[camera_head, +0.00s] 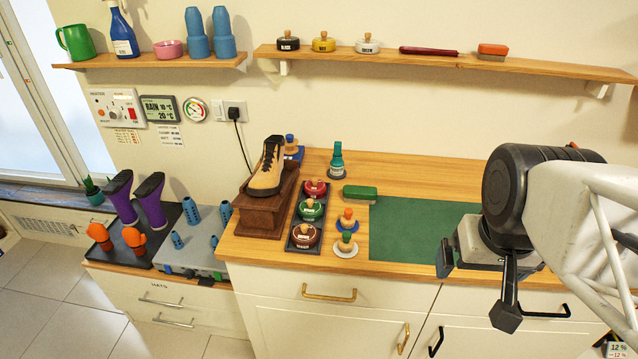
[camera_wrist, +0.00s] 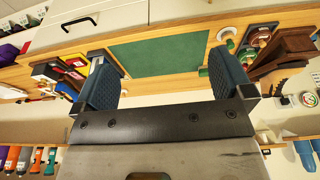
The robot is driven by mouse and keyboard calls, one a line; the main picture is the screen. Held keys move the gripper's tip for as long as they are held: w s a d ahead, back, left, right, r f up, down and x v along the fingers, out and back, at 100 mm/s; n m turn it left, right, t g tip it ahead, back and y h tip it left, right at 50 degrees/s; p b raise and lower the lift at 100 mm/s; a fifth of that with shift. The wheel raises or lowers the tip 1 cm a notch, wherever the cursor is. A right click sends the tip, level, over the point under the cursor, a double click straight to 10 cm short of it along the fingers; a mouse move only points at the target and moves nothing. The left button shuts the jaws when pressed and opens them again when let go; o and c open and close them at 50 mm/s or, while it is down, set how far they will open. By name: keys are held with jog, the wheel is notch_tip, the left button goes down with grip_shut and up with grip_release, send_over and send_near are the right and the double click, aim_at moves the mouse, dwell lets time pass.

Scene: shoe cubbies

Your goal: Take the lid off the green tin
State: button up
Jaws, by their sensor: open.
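The green tin (camera_head: 311,211) sits in the middle of a dark tray (camera_head: 293,247), between a red tin (camera_head: 315,189) behind and a brown tin (camera_head: 306,236) in front. Its lid, with a pale wooden knob (camera_head: 310,202) on top, sits on the tin. My gripper (camera_head: 474,287) is at the right, above the counter's front edge, well apart from the tins. In the wrist view, my gripper (camera_wrist: 164,78) has its two fingers wide apart with nothing between them. The tins are small at the upper right there, partly cut off by a finger.
A shoe on a wooden stand (camera_head: 268,204) is left of the tray. Two small knobbed pieces (camera_head: 347,232), a green brush (camera_head: 360,192) and a green bottle (camera_head: 336,161) stand nearby. The green mat (camera_head: 415,228) is bare. A shelf (camera_head: 440,59) runs above.

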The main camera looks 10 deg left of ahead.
jog(key=w+a+n, duration=0.4)
jog(key=w+a, duration=0.1)
jog(key=w, duration=0.6)
jog(key=n+g+y, duration=0.1)
jog(key=n+g, duration=0.1)
jog(key=n, duration=1)
send_over(311, 200)
jog(key=d, duration=0.1)
notch_tip(311, 200, down, 15)
jog(key=shift+s, duration=0.15)
jog(key=shift+f, duration=0.1)
jog(key=shift+a+f, duration=0.15)
jog(key=shift+f, duration=1)
jog(key=shift+f, duration=0.1)
